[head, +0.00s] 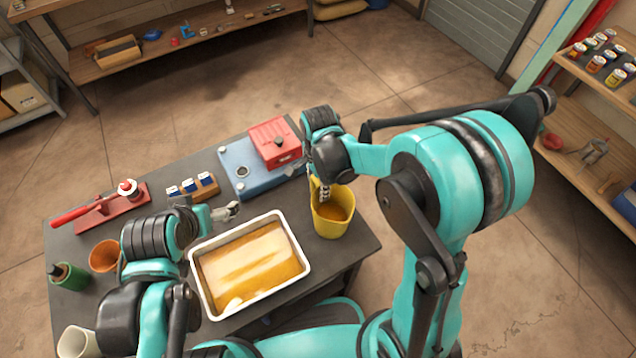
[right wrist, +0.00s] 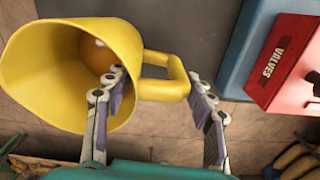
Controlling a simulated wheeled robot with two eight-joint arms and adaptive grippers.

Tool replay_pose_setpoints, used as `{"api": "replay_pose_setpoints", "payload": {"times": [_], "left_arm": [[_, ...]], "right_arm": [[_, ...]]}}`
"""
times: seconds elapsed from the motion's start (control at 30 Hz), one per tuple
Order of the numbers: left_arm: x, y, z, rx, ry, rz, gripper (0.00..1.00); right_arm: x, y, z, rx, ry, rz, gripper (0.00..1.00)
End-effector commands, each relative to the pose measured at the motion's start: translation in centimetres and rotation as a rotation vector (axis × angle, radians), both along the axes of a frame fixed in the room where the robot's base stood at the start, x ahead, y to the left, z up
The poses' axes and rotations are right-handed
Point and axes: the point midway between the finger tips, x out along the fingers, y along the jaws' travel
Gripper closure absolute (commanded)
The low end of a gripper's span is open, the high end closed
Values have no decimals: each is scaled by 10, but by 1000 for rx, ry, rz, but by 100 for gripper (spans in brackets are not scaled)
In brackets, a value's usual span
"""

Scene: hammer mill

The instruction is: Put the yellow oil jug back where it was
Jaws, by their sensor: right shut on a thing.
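The yellow oil jug (head: 330,222) is at the right end of the dark table, with its mouth up and amber oil inside. I cannot tell if its base touches the table. My right gripper (head: 322,188) is at its back rim, shut on the jug's handle. In the right wrist view the yellow jug (right wrist: 75,75) has its handle between the fingers of my right gripper (right wrist: 160,98). My left gripper (head: 228,212) is above the table by the tray's back left corner, away from the jug. Its fingers are too small to judge.
A white tray (head: 306,262) of amber liquid lies left of the jug. Behind are a blue block (head: 240,172) with a red box (head: 275,143) marked VALVES and a wooden holder (head: 206,185). An orange cup (head: 104,256) and green container (head: 69,277) stand at the left.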

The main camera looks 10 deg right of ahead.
Motion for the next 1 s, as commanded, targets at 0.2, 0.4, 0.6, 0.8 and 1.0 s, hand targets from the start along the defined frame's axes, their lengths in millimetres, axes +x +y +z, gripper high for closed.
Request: {"api": "replay_pose_setpoints", "payload": {"times": [0.2,0.4,0.6,0.8,1.0], "left_arm": [[0,0,-1,0,0,0,0],[0,0,-1,0,0,0,0],[0,0,8,0,0,0,0],[0,0,24,0,0,0,0],[0,0,36,0,0,0,0]], "right_arm": [[0,0,-1,0,0,0,25],[0,0,-1,0,0,0,25],[0,0,16,0,0,0,25],[-1,0,62,0,0,0,25],[-1,-1,101,0,0,0,25]]}}
